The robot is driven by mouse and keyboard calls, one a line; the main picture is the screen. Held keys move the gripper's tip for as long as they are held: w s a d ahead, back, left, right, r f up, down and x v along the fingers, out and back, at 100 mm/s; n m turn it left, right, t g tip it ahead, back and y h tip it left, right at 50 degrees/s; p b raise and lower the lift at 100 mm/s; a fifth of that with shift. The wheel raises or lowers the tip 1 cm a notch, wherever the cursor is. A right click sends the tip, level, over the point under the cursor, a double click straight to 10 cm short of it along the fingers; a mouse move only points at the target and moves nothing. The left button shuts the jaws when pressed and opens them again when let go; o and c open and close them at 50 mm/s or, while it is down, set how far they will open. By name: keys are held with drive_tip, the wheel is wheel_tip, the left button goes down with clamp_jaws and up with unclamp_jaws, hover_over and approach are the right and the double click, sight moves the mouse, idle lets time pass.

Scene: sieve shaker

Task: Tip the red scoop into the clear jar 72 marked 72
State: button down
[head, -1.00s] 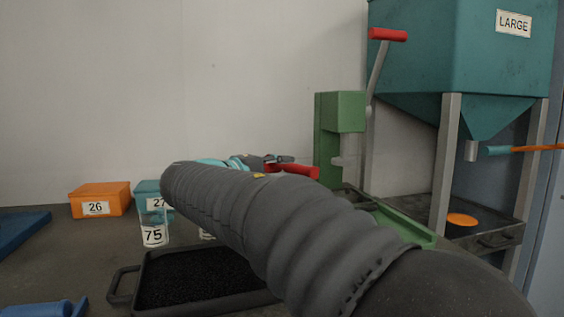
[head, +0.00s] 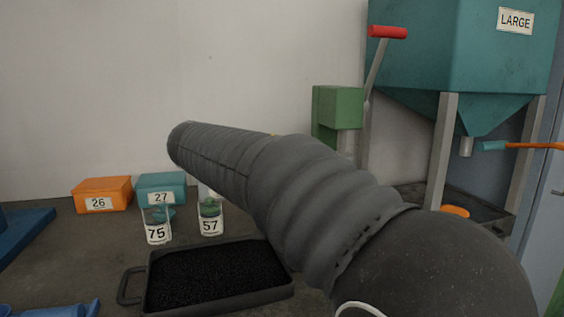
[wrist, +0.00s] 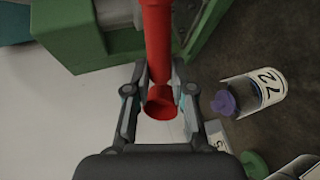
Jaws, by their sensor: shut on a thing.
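The red scoop (wrist: 158,35) shows in the wrist view. My gripper (wrist: 160,82) is shut on it, with a red length running out of the top edge and a short hollow-looking red end between the fingers. The scoop's far end is out of frame, so its contents cannot be seen. The clear jar 72 (wrist: 268,88) is right of my gripper, apart from it, with a purple piece (wrist: 225,103) at one end. In the head view my arm hides the gripper, the scoop and jar 72.
Jar 75 (head: 158,233) and jar 57 (head: 211,226) stand behind a black tray of dark grains (head: 150,295). Orange box 26 (head: 103,194) and teal box 27 (head: 161,187) are behind them. A green machine (head: 338,108) and teal hopper (head: 440,60) stand at right.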

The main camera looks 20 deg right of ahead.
drive_tip(key=shift+w+d+r+g+y, duration=0.15)
drive_tip(key=shift+r+g+y, duration=0.15)
drive_tip(key=shift+g+y, duration=0.45)
drive_tip(key=shift+d+r+g+y, duration=0.15)
drive_tip(key=shift+r+g+y, duration=0.2)
drive_tip(key=shift+y, duration=0.8)
drive_tip(key=shift+w+d+r+g+y, duration=0.15)
drive_tip(key=shift+g+y, duration=0.25)
drive_tip(key=shift+y, duration=0.3)
drive_tip(key=shift+d+r+g+y, duration=0.15)
drive_tip(key=shift+g+y, duration=0.1)
drive_tip(key=shift+y, duration=0.25)
drive_tip(key=shift+a+r+g+y, duration=0.1)
drive_tip(key=shift+g+y, duration=0.15)
drive_tip(key=shift+y, duration=0.65)
drive_tip(key=shift+r, duration=0.1)
